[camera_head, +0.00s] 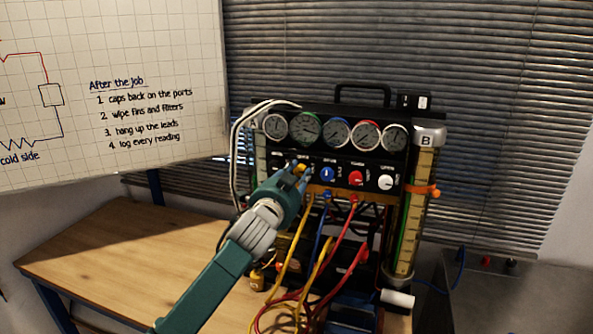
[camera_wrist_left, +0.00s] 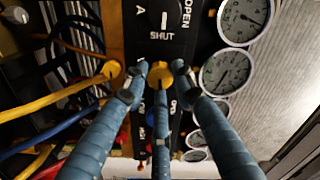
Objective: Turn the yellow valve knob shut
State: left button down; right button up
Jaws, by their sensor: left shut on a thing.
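The yellow valve knob (camera_wrist_left: 160,74) shows in the wrist view between my fingertips, partly covered by the middle finger. In the head view only a bit of yellow (camera_head: 299,168) shows at my fingertips. My left gripper (camera_head: 301,171) reaches the black panel of the gauge rig (camera_head: 287,158) from the lower left. In the wrist view the left gripper's blue fingers (camera_wrist_left: 160,70) are closed around the knob. The knob's pointer and its own marks are hidden, so its setting cannot be read. My right gripper is not in view.
A row of round gauges (camera_head: 338,133) sits above the knobs. Blue (camera_head: 328,175), red (camera_head: 355,178) and white (camera_head: 386,182) knobs stand to the right. Yellow, blue and red hoses (camera_head: 339,238) hang below. A glass cylinder B (camera_head: 410,215) stands at the right. The wooden table (camera_head: 110,255) is clear at left.

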pick_arm(q)
jog(key=shift+r+m, duration=0.55)
jog(key=shift+m, duration=0.15)
jog(key=shift+d+p, duration=0.1)
jog(key=shift+p, duration=0.2)
jog(key=c, duration=1.7)
grip_release()
jog(key=o, duration=0.3)
jog(key=shift+w+d+f, duration=0.1)
jog(key=shift+f, duration=0.05)
jog(key=shift+d+f, duration=0.1)
jog(key=shift+f, duration=0.1)
jog(key=shift+s+a+f, duration=0.1)
jog(key=shift+s+a, duration=0.2)
jog(key=shift+s, duration=0.15)
jog(key=v, duration=1.1)
